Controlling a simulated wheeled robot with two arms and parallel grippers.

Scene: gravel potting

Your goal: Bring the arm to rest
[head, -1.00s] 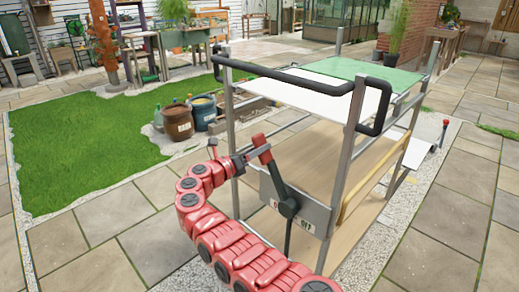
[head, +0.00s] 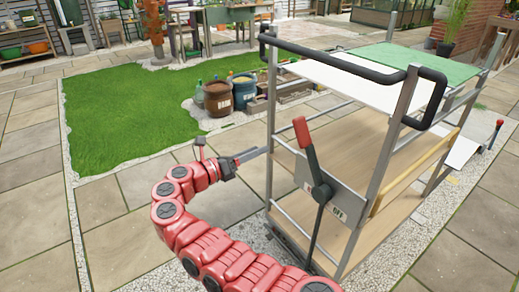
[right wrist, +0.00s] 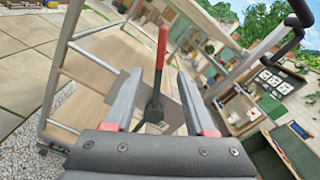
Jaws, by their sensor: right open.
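My right gripper (head: 258,154) is open and empty at the left side of the metal-framed cart (head: 403,110). A lever with a red handle (head: 303,132) stands tilted on a grey plate (head: 350,205) on the cart's side. In the head view the fingertips are left of the lever and apart from it. In the right wrist view the two fingers (right wrist: 158,85) are spread wide, and the red handle (right wrist: 161,48) shows between them, beyond the tips. My red right arm curves up from the bottom of the head view. My left gripper is not in view.
The cart has a black handrail (head: 335,62), wooden shelves and a green top sheet (head: 400,55). Paving left of the arm is clear.

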